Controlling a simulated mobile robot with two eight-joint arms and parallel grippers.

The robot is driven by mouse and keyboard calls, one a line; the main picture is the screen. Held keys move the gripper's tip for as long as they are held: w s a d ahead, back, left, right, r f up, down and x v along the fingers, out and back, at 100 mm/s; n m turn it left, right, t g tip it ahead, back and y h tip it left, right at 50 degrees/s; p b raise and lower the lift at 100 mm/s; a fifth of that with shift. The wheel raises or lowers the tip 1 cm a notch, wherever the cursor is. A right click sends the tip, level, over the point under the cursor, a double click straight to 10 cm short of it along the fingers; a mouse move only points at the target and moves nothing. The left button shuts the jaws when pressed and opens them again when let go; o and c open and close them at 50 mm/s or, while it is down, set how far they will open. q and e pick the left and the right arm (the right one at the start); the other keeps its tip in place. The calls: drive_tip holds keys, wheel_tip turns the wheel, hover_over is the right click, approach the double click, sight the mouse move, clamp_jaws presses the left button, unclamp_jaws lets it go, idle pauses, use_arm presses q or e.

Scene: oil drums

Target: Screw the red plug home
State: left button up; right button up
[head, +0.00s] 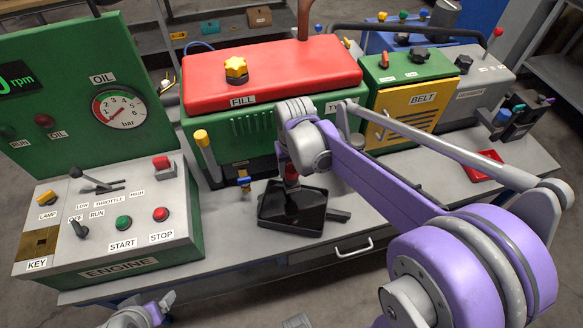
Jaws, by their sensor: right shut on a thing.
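My right arm reaches in from the right, and its wrist points down in front of the green engine (232,137). My right gripper (291,168) is small and mostly hidden under the wrist. It is shut on a dark red piece that looks like the red plug (291,175), low on the engine's front. The hole behind the plug is hidden, so I cannot tell how deep it sits. A black drain pan (272,212) stands directly below.
A yellow-handled dipstick (202,140) and a blue-and-yellow valve (244,181) are left of the plug. The engine control panel (125,225) fills the left. A yellow BELT guard (410,108) is at the right. A red tray (483,166) lies on the bench (395,215).

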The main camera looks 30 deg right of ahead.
sight(289, 172)
clamp_jaws()
drive_tip(key=m, duration=0.4)
drive_tip(key=shift+m+g+h, duration=0.3)
drive_tip(key=shift+m+h, duration=0.1)
drive_tip(key=shift+m, duration=1.5)
drive_tip(key=o, duration=1.1)
unclamp_jaws()
drive_tip(key=shift+c, duration=0.2)
wheel_tip(289, 172, up, 11)
drive_tip(key=a, duration=0.1)
drive_tip(key=s+a+f+n+t+p, duration=0.1)
drive_tip(key=s+a+f+n+t, duration=0.1)
drive_tip(key=s, duration=0.5)
drive_tip(key=s+a+f+n+t+y, duration=0.1)
drive_tip(key=s+a+f+n+t, duration=0.1)
drive_tip(key=s+f+n, duration=0.5)
drive_tip(key=shift+s+a+f+n+t+p, duration=0.25)
drive_tip(key=shift+s+a+n+t+p, duration=0.1)
drive_tip(key=shift+s+a+n, duration=0.5)
